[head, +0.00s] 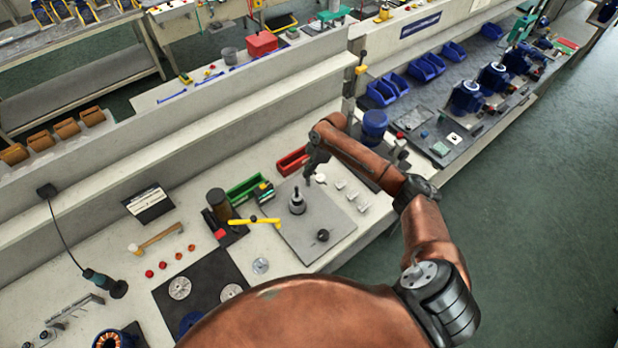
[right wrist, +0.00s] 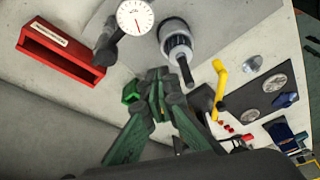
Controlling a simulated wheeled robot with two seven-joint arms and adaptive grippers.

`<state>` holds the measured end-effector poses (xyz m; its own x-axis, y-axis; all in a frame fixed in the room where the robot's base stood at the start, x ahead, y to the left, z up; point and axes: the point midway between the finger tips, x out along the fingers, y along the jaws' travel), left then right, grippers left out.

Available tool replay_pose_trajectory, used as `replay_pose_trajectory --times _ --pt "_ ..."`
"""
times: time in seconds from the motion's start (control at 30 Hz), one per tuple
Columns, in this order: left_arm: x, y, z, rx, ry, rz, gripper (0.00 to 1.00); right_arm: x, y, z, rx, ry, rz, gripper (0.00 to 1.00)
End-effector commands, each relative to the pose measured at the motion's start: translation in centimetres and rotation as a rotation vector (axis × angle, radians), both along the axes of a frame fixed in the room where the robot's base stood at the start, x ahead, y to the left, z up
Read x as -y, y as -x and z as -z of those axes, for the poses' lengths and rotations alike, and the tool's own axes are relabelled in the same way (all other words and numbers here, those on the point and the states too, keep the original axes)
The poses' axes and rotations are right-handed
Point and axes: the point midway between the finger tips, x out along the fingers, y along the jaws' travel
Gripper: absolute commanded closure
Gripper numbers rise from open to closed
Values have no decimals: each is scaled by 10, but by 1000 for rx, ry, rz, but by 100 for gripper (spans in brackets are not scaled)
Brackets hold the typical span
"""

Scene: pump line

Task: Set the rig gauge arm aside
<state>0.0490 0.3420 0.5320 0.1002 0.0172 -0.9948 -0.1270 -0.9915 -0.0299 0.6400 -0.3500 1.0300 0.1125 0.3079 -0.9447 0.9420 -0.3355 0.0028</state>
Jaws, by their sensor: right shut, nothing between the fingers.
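The rig is a grey plate (head: 308,243) with an upright metal spindle (head: 297,203) on it; the spindle also shows in the right wrist view (right wrist: 177,43). The gauge has a white dial with a red needle (right wrist: 135,16), and a dark arm (right wrist: 108,48) beside it. In the head view the dial (head: 320,178) is small, next to the gripper. My right gripper (head: 308,177) is over the back of the plate. In the right wrist view its green fingers (right wrist: 157,82) are shut and empty, close to the gauge arm; contact cannot be told. My left gripper is out of view.
A red bin (head: 291,161) and green bin (head: 246,188) stand behind the plate. A yellow-handled tool (head: 252,221) lies left of the spindle. A black round part (head: 323,235) and small metal pieces (head: 352,195) sit on the right. A low wall (head: 200,122) runs behind.

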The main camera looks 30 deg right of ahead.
Motion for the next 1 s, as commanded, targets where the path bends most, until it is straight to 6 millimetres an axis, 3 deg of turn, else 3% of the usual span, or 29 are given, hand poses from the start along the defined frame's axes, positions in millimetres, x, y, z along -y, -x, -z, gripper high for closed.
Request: replay_pose_trajectory --times 0.2,0.4,1.0 --pt "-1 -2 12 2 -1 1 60 13 2 -36 0 -2 -1 100" --pt "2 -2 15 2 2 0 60 18 4 -52 -3 -3 -2 100" --pt "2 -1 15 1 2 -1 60 17 5 -53 -4 -3 -2 100"
